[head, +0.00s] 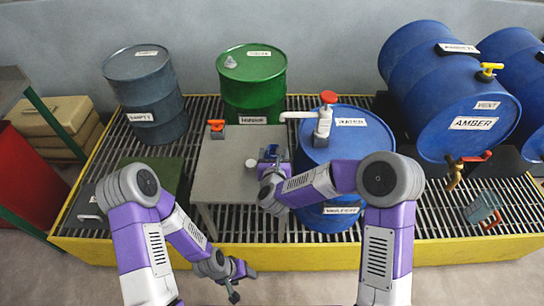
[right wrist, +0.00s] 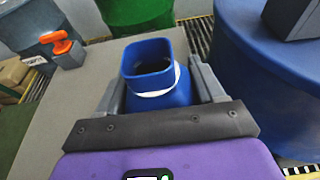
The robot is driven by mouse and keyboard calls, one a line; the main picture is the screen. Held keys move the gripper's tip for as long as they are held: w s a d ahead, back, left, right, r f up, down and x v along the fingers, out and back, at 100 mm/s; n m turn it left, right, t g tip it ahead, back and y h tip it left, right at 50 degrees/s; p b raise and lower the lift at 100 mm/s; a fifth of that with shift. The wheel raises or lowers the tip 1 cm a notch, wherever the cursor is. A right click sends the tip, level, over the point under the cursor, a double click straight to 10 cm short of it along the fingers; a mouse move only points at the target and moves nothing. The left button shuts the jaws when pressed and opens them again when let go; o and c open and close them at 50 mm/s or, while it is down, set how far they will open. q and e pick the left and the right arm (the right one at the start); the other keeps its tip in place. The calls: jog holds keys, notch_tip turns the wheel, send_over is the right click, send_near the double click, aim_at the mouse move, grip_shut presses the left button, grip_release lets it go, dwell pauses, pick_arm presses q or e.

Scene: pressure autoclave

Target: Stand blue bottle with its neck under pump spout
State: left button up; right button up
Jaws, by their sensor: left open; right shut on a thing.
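In the right wrist view the bottle (right wrist: 155,72) has an open, squarish neck with a white ring, and the fingers of my right gripper (right wrist: 158,95) close on both sides. The white pump spout (head: 299,115) reaches left from the red-topped pump (head: 325,118) on the drum (head: 362,134). Its tip appears above the bottle in the head view; I cannot tell whether they line up. My left gripper (head: 236,283) is open and empty, low in front of the pallet.
The grey stand (head: 225,187) carries a small white round piece (head: 252,163) and an orange-topped piece (head: 217,129). A green drum (head: 252,85) and a grey drum (head: 147,92) stand behind. An amber drum (head: 450,90) lies right, with a brass tap (head: 455,175).

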jog(key=shift+w+d+f, duration=0.1)
jog(key=shift+w+d, duration=0.3)
jog(key=shift+w, duration=0.55)
jog(key=shift+w+d, duration=0.4)
jog(key=shift+w, duration=0.6)
jog(key=shift+w+d+f, duration=0.1)
jog(key=shift+w+d, duration=0.3)
jog(key=shift+w, duration=0.55)
jog(key=o, duration=1.2)
jog(key=shift+o, duration=0.2)
